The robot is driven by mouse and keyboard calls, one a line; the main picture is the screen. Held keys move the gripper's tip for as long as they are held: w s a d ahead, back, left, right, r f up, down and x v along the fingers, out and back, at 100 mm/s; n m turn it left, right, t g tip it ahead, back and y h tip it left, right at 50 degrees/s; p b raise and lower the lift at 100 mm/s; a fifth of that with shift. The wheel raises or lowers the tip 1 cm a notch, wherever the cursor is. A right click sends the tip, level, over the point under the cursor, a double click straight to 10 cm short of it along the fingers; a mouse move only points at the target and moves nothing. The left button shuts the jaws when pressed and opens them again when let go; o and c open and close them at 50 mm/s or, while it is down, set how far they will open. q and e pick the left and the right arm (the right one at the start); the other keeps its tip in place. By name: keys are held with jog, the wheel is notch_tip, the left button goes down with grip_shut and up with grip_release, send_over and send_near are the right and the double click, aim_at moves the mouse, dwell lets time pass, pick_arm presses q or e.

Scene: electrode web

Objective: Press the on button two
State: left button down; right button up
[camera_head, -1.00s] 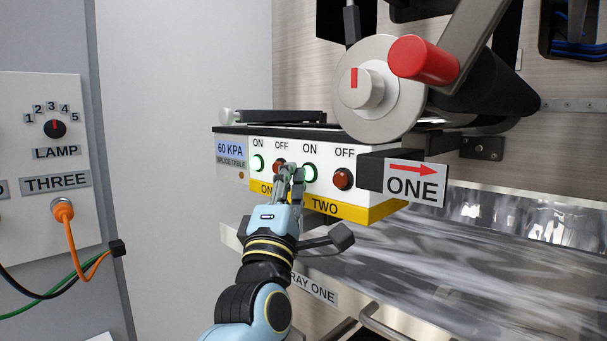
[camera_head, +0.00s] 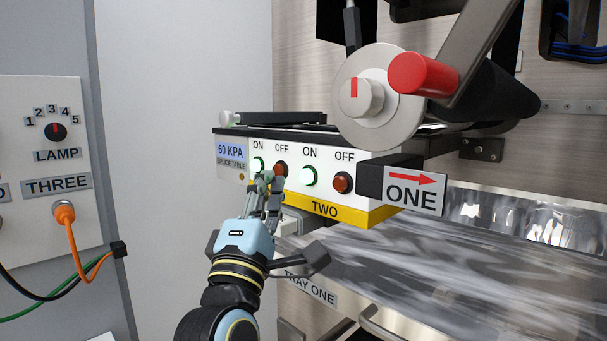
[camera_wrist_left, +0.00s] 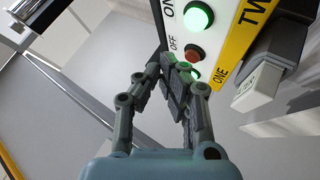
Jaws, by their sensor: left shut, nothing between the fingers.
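The white splice table panel carries two ON/OFF pairs. The ON button two (camera_head: 309,176), above the yellow TWO label (camera_head: 325,208), is glowing bright green. It also shows lit in the left wrist view (camera_wrist_left: 197,16). Its red OFF button (camera_head: 342,183) is to its right. My left gripper (camera_head: 267,181) is shut and empty, its tips in front of the pair to the left, near the ON button one (camera_head: 258,164). The left wrist view shows its closed fingers (camera_wrist_left: 178,82) close to that pair; whether they touch is unclear. My right gripper is out of view.
A roller with a red handle (camera_head: 424,65) and a plate marked ONE (camera_head: 415,190) stand right of the buttons. Tray one (camera_head: 308,288) is below. A lamp panel (camera_head: 40,130) with cables is at the left.

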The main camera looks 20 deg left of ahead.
pick_arm(q)
jog(key=shift+s+a, duration=0.2)
jog(key=shift+s, duration=0.3)
jog(key=shift+s+a, duration=0.2)
jog(key=shift+s, duration=0.25)
